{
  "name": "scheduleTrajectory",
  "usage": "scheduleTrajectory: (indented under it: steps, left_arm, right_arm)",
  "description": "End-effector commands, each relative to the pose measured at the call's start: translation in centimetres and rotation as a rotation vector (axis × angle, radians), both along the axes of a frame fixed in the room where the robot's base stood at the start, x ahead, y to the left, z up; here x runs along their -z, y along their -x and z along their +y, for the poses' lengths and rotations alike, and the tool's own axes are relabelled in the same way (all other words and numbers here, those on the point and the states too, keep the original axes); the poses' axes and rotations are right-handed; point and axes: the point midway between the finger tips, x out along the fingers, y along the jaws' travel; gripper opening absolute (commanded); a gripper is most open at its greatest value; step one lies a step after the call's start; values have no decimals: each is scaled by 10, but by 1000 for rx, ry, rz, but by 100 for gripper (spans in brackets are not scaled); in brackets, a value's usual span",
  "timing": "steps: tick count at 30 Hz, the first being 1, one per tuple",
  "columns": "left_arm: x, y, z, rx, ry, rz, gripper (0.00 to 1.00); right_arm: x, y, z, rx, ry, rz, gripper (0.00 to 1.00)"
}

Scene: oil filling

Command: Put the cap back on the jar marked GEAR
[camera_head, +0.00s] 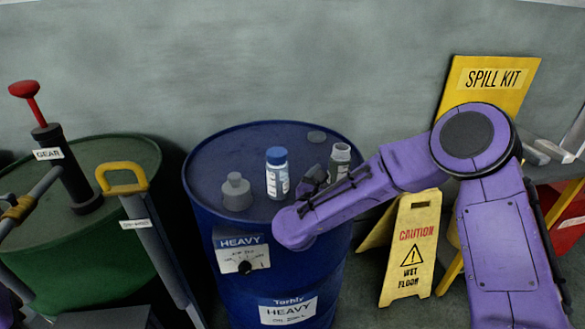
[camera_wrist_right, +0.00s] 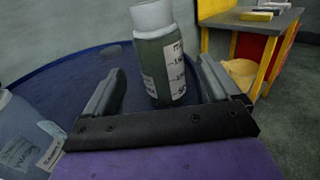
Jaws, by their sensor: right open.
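A jar (camera_head: 340,162) with a grey neck and dark greenish body stands upright on the blue drum (camera_head: 232,145). In the right wrist view this jar (camera_wrist_right: 165,65) shows a scale label, its top cut off by the frame. My right gripper (camera_wrist_right: 160,72) is open, one finger on each side of it. In the head view the right gripper (camera_head: 322,178) is beside the jar, partly covering it. A blue-capped jar (camera_head: 277,173) stands to the left. A flat grey disc (camera_head: 317,137), possibly a cap, lies behind. I cannot read GEAR on either jar. My left gripper is out of view.
A grey stepped object (camera_head: 236,191) stands on the drum's left part. A green drum (camera_head: 120,230) with a red-handled pump (camera_head: 62,160) marked GEAR is at left. A yellow wet-floor sign (camera_head: 410,250) and a spill kit board (camera_head: 490,85) are at right.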

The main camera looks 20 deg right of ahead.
Motion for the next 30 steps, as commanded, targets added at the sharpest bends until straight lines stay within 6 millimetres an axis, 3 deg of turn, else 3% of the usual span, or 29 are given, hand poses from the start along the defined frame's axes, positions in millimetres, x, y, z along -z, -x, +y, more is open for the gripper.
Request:
scheduleTrajectory:
  steps: [3,11,21,30]
  left_arm:
    - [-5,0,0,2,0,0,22]
    - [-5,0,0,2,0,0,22]
    - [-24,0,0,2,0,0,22]
    - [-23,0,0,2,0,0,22]
  right_arm:
    - [-1,-6,-11,3,0,1,90]
    - [-1,-7,-12,2,1,1,90]
    - [-2,-35,-50,3,1,1,90]
    - [0,-38,-53,1,1,1,90]
